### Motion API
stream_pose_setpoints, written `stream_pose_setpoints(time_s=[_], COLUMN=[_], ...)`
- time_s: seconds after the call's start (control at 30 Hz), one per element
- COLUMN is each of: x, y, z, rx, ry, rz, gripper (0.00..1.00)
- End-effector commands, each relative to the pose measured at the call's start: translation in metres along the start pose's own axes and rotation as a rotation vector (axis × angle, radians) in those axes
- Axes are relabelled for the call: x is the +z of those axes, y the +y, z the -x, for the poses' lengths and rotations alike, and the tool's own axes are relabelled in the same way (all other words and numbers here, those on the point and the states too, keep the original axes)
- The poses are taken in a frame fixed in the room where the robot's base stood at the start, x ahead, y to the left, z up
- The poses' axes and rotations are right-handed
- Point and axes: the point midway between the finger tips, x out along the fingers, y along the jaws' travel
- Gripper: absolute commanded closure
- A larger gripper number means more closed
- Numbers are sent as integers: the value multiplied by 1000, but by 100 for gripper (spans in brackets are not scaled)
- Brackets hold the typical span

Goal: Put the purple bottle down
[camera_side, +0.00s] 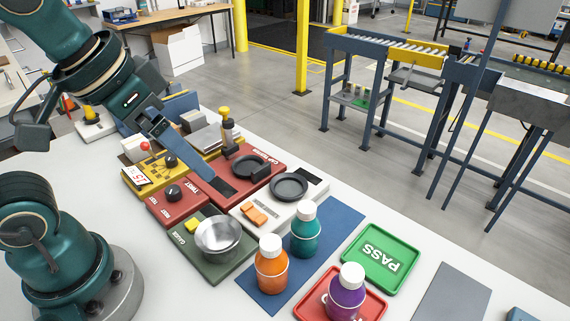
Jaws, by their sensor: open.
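The purple bottle (346,296), with a white cap, stands upright on the red tray (376,306) at the bottom right of the side view. It hides part of the white lettering on the tray. My gripper (222,184) is open and well away from the bottle, up and to the left, over the row of stations. One long blue-grey finger shows clearly; the other is hard to make out. Nothing shows between the fingers.
An orange bottle (271,269) and a teal bottle (305,235) stand on the blue mat (338,220). A green PASS tray (380,257) lies to the right. A steel bowl (218,238), a scale with a black pan (289,187) and red stations (175,204) fill the middle.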

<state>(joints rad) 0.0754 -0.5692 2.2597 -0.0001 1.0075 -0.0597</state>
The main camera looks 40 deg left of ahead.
Motion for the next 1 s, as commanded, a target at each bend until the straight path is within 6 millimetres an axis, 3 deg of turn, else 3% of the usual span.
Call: stream_pose_setpoints(time_s=[0.1,0.23,1.0], x=[21,31,33], y=[-10,-14,-14], z=[-9,-14,-16], rx=[-21,-31,-33], ry=[33,49,50], rz=[7,8,7], gripper=[12,12,12])
